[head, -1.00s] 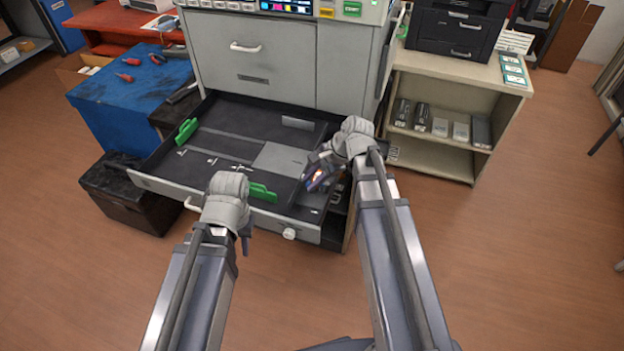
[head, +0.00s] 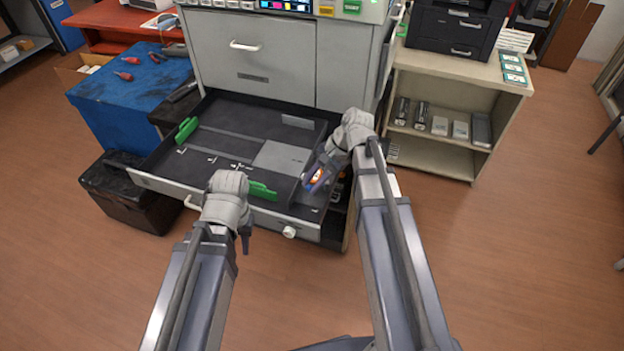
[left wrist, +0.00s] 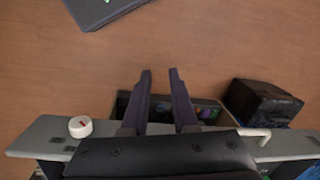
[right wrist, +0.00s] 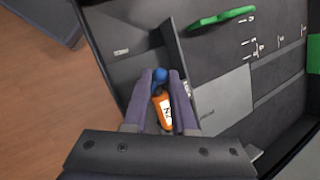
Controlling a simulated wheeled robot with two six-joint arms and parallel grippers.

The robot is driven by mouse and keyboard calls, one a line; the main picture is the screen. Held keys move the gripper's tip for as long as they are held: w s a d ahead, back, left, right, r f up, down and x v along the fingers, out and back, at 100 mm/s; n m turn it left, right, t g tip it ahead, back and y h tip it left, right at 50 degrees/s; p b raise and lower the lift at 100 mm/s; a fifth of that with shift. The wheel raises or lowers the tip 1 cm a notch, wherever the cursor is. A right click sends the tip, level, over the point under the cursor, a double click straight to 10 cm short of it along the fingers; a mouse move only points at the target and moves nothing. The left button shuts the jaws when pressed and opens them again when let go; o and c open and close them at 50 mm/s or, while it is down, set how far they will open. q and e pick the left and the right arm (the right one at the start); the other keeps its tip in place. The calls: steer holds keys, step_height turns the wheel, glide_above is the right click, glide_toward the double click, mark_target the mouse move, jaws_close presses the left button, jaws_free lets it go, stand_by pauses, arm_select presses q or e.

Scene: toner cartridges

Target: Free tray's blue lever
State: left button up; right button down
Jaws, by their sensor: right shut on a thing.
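The open paper tray (head: 220,144) extends from the grey machine, with a narrow compartment at its right. My right gripper (right wrist: 161,74) is over that compartment, its fingers closed around an orange piece with a white label (right wrist: 163,110). A rounded blue part (right wrist: 160,76) shows at the far end of the orange piece, between the fingers. I cannot tell whether this is the lever or part of the orange piece. The orange also shows in the head view (head: 318,175). My left gripper (left wrist: 160,72) is open and empty, in front of the tray's front edge.
Green guides (head: 187,130) (right wrist: 222,17) stand in the tray. A white knob (left wrist: 80,127) is on its front. A black box (head: 130,200) stands on the floor to the left, shelves (head: 440,150) to the right. The floor in front is clear.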

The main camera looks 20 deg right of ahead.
steer(key=n, duration=0.1)
steer(key=s+n+g, duration=0.1)
steer(key=n, duration=0.1)
steer(key=n+g, duration=0.1)
steer(key=shift+s+d, duration=0.2)
steer(key=shift+d, duration=0.05)
steer(key=shift+s+d+n+g+h, duration=0.15)
steer(key=shift+s+n+g+h, duration=0.15)
steer(key=shift+n, duration=0.5)
steer(key=shift+s+d+n+g+h, duration=0.15)
steer(key=shift+n+g, duration=0.25)
steer(key=shift+n, duration=0.4)
steer(key=shift+s, duration=0.1)
steer(key=c, duration=0.7)
jaws_free()
